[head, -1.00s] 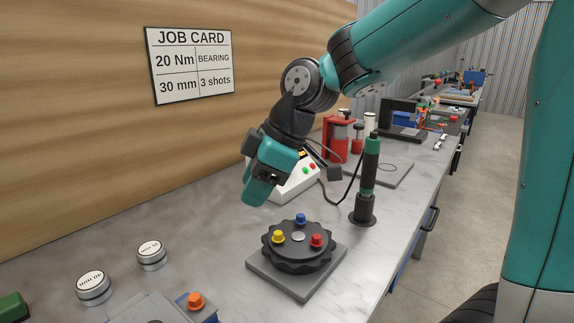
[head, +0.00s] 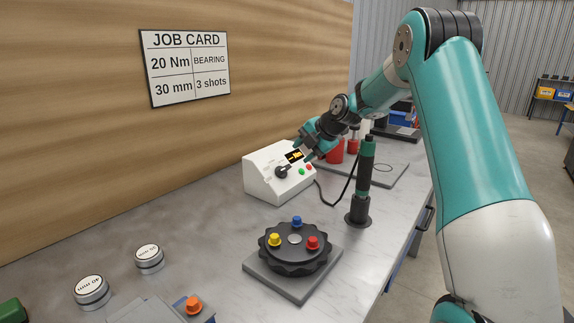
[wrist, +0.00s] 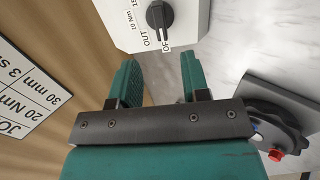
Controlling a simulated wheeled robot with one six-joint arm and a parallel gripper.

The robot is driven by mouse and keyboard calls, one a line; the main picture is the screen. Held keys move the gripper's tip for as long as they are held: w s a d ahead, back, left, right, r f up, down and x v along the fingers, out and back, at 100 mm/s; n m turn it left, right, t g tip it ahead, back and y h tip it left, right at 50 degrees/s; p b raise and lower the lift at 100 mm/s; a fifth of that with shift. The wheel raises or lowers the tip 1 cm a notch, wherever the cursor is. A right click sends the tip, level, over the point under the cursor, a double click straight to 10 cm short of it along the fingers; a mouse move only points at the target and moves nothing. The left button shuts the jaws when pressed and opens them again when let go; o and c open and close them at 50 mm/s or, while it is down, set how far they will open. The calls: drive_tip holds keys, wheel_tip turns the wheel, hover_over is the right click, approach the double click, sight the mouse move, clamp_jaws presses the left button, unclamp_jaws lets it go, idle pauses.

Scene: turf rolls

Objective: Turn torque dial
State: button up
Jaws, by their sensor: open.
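The torque dial is a black knob (head: 282,172) on the sloped front of a white control box (head: 268,184), left of a green and a red button. In the wrist view the dial (wrist: 160,16) is at the top, beyond my fingertips, with the labels "OUT" and "10 Nm" beside it. My gripper (head: 312,148) is above the box's upper right part, near its small yellow-lit display. In the wrist view my gripper (wrist: 161,72) is open, its two green fingers apart with nothing between them. The fingers do not touch the dial.
A job card (head: 186,67) on the wall reads 20 Nm, bearing, 30 mm, 3 shots. A green-topped driver (head: 366,170) stands upright with a cable right of the box. A black turntable (head: 295,249) with coloured knobs sits in front. Two round silver pieces (head: 149,258) stand left.

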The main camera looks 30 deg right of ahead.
sight(286, 168)
drive_tip(key=p+x, duration=0.1)
drive_tip(key=x, duration=0.8)
drive_tip(key=shift+w+a+f+p, duration=0.1)
drive_tip(key=shift+w+f+p, duration=0.1)
drive_tip(key=shift+p, duration=0.2)
clamp_jaws()
